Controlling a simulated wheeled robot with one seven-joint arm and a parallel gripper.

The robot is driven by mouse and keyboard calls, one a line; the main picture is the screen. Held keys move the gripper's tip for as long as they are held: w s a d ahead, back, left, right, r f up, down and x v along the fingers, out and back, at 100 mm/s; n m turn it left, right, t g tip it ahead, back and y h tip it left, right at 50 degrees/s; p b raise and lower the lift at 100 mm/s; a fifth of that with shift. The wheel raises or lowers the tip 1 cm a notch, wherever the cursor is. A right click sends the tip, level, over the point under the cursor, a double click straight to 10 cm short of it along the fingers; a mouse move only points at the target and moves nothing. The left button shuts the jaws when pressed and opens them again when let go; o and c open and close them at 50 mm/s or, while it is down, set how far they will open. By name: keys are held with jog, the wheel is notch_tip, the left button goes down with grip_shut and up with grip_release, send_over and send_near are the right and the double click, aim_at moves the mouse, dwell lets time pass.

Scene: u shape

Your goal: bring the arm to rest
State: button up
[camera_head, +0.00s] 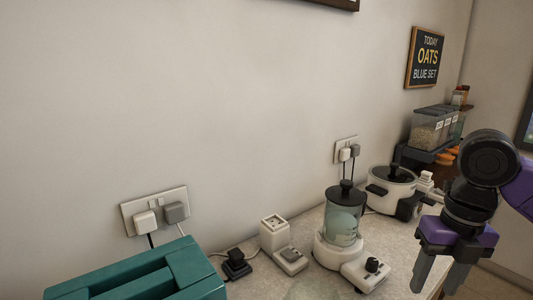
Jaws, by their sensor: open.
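My gripper (438,274) is at the lower right of the head view, at the end of my purple and black arm. Its two grey fingers point down and stand apart, with nothing between them. It hangs in front of the counter's right end, and how far it is from the counter is hard to tell.
A blender (344,221) and a white cooker (391,188) stand on the counter (303,287), left of my gripper. A white socketed block (276,235) and a teal case (150,276) are further left. Wall sockets (155,209) hold plugs. Clear containers (432,126) stand behind.

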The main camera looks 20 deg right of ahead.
jog(key=w+a+r+m+t+y, duration=0.2)
jog(key=w+a+r+m+t, duration=0.25)
jog(key=w, duration=0.35)
jog(key=w+a+r+m+t+y, duration=0.1)
jog(key=w+a+r+m+t, duration=0.2)
jog(key=w+r+m+t, duration=0.4)
jog(key=w+a+r+m+t+y, duration=0.1)
jog(key=w+a+r+m+t, duration=0.1)
jog(key=a+r+m+t, duration=0.55)
jog(key=s+a+f+m+g+h, duration=0.1)
jog(key=s+f+m, duration=0.3)
jog(key=s+f, duration=0.7)
jog(key=s+a+f+m+g+h, duration=0.2)
jog(key=s+f, duration=0.9)
jog(key=s, duration=0.6)
jog(key=s+a+f+m+g+h, duration=0.1)
jog(key=s+a+f+m, duration=0.2)
jog(key=s+f+m, duration=0.3)
jog(key=s+f, duration=0.5)
jog(key=s, duration=0.3)
jog(key=shift+s+h, duration=0.15)
jog(key=shift+h, duration=0.15)
